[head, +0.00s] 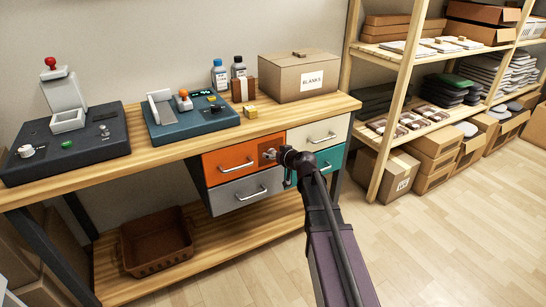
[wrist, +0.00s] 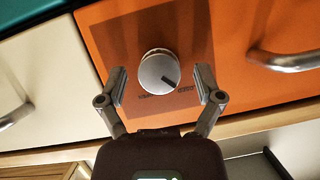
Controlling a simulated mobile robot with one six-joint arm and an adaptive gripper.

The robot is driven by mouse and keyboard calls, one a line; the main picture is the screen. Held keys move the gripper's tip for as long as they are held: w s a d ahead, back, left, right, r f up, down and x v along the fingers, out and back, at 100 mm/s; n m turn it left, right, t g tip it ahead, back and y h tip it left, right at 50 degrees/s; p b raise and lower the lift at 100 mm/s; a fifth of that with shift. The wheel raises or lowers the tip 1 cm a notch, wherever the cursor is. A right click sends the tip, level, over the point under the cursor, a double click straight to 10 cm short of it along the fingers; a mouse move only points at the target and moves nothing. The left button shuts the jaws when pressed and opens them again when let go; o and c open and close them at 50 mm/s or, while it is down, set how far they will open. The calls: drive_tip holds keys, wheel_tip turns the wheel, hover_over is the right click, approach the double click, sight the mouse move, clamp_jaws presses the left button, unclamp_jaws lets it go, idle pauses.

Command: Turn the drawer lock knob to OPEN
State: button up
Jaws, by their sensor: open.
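The drawer lock knob (wrist: 158,72) is a round silver dial on the orange drawer front (wrist: 108,40). Its dark pointer mark slants toward the lower right in the wrist view. Two small labels sit below it on a darker plate, too blurred to read. My gripper (wrist: 162,84) is open, with one finger on each side of the knob and a gap showing on both sides. In the head view my gripper (head: 271,156) is at the right end of the orange drawer (head: 228,160), and the knob is hard to make out there.
A silver handle (wrist: 285,60) is on the orange drawer, right of the knob in the wrist view. Cream (head: 322,132), grey (head: 246,190) and teal drawers adjoin it under the wooden bench (head: 180,148). A shelf rack stands at the right. The floor in front is clear.

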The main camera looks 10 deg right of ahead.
drive_tip(key=c, duration=1.1)
drive_tip(key=shift+a, duration=0.1)
drive_tip(key=shift+c, duration=0.3)
drive_tip(key=m, duration=0.1)
drive_tip(key=m+y+b, duration=0.1)
drive_tip(key=shift+d+f+m+y, duration=0.15)
drive_tip(key=shift+d+m+y, duration=0.05)
drive_tip(key=shift+m+y, duration=0.1)
drive_tip(key=m+y+b, duration=0.2)
drive_tip(key=m, duration=0.1)
drive_tip(key=shift+f, duration=0.15)
drive_tip(key=shift+m+t+y+b, duration=0.25)
drive_tip(key=shift+m+y+b, duration=0.45)
drive_tip(key=shift+m+b, duration=0.75)
drive_tip(key=shift+m+t+y+b, duration=0.25)
drive_tip(key=shift+m+y+b, duration=0.6)
drive_tip(key=shift+m, duration=1)
